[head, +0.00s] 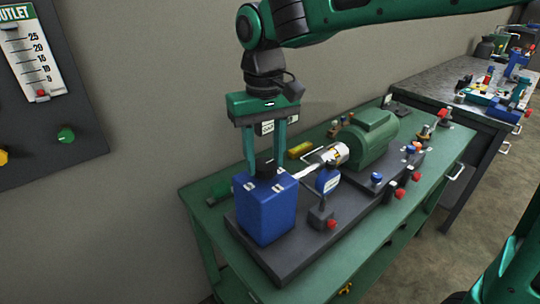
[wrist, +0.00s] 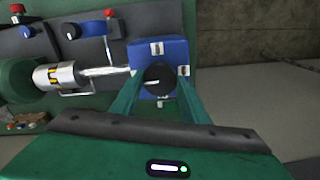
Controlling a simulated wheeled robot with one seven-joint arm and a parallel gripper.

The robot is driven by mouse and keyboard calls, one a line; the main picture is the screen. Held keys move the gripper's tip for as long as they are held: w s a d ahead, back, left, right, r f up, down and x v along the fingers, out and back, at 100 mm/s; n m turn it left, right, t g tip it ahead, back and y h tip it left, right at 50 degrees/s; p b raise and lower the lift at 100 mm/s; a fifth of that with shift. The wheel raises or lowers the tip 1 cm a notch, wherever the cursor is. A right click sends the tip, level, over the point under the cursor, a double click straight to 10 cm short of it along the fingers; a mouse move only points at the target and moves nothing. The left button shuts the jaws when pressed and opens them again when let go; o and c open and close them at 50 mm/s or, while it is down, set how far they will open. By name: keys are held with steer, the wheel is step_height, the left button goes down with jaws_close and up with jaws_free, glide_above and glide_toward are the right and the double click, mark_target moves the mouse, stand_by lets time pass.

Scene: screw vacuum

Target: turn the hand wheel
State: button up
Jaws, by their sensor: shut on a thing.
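The hand wheel (wrist: 158,82) is a black round knob with a pale mark across it, on the upper face of a blue box (head: 268,212). In the head view the wheel (head: 265,171) is a small dark shape, partly hidden by my fingers. My gripper (head: 267,166) points down from above. Its two green fingers stand on either side of the wheel and are shut on it. In the wrist view my gripper (wrist: 158,79) has a finger at the wheel's left and right sides.
The blue box stands on a dark base plate (head: 285,262) on a green bench (head: 198,190). A metal shaft (head: 308,168) runs to a green motor (head: 370,142). A blue round gauge (head: 327,180) and red knobs stand close by. A wall panel (head: 60,110) is at left.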

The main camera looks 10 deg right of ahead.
mark_target(266, 162)
steer(key=shift+w+d, duration=0.1)
steer(key=shift+w, duration=0.1)
steer(key=o, duration=1.1)
steer(key=shift+s, duration=0.1)
step_height(266, 162, up, 11)
steer(key=shift+f, duration=0.15)
